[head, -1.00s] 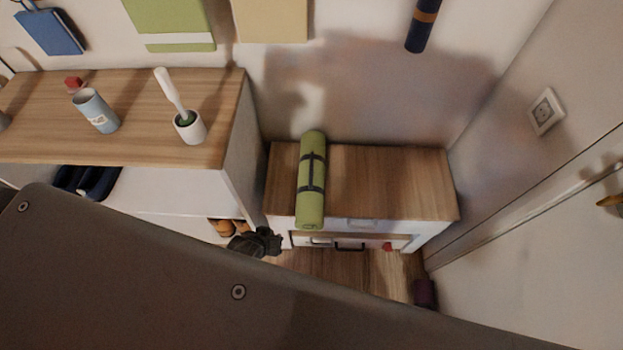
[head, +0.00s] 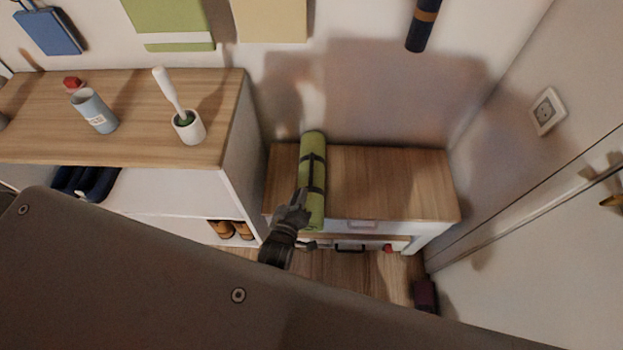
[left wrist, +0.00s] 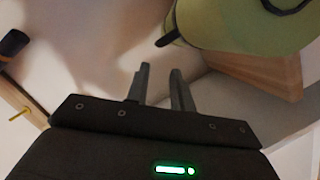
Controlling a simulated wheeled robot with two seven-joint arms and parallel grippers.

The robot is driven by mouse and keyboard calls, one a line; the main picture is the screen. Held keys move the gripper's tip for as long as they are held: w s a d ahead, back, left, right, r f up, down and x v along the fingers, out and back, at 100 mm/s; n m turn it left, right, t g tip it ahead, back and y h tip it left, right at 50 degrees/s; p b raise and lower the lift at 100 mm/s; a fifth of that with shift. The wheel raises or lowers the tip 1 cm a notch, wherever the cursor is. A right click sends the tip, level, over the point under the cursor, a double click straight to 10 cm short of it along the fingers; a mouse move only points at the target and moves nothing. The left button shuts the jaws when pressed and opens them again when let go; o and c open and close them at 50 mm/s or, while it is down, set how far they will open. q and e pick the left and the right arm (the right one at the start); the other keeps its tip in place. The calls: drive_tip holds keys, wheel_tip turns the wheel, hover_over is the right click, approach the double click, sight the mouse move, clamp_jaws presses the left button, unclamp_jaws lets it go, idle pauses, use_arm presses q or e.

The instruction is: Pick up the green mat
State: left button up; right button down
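The green mat (head: 312,174) is rolled up with dark straps. It lies on the small wooden-topped cabinet (head: 390,182), its near end at the front edge. My left gripper (head: 296,208) is at the left side of the mat's near end and covers a little of it. In the left wrist view the mat (left wrist: 245,25) fills the upper right. The two fingers of the left gripper (left wrist: 160,80) stand apart there with nothing between them, and the mat is to their right. Whether they touch the mat I cannot tell. My right gripper is not in view.
A wall closes the right side.

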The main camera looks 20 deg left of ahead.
sight(310, 172)
use_arm(q)
drive_tip(key=shift+d+x, duration=0.15)
drive_tip(key=shift+x, duration=2.55)
drive_tip(key=shift+d+x, duration=0.15)
drive_tip(key=shift+x, duration=2.55)
clamp_jaws()
